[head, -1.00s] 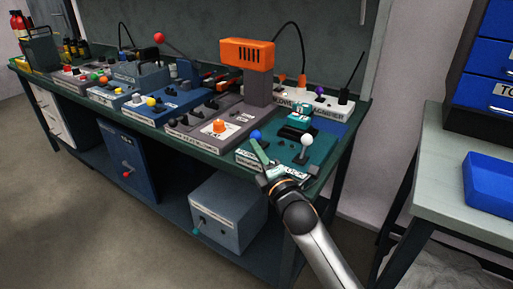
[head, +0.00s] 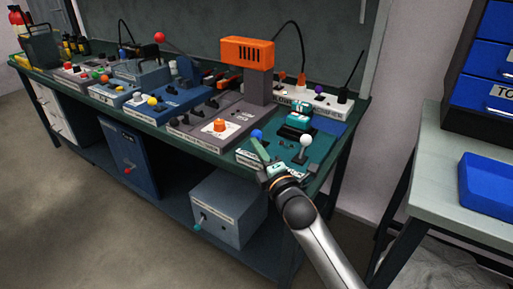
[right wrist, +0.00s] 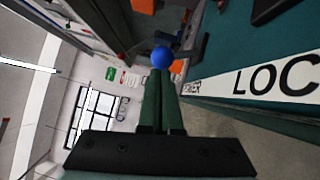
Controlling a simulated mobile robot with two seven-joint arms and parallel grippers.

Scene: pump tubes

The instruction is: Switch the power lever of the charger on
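The charger is a teal station (head: 318,150) at the right end of the workbench, with teal-and-black blocks on top. It has a blue-ball lever (head: 256,134) at its left and a white-ball lever (head: 306,140) at its right. My right gripper (head: 257,147) is at the front edge by the blue ball. In the right wrist view its two green fingers (right wrist: 163,85) are together, and the blue ball (right wrist: 162,57) shows just beyond their tips. I cannot tell if they touch it. A partly hidden label reading "...WER" lies beside it. My left gripper is not in view.
An orange-topped grey station (head: 218,125) stands left of the charger, and a white power strip (head: 318,98) behind it. A side table (head: 450,170) with a blue bin (head: 487,185) is at the right. The floor in front is clear.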

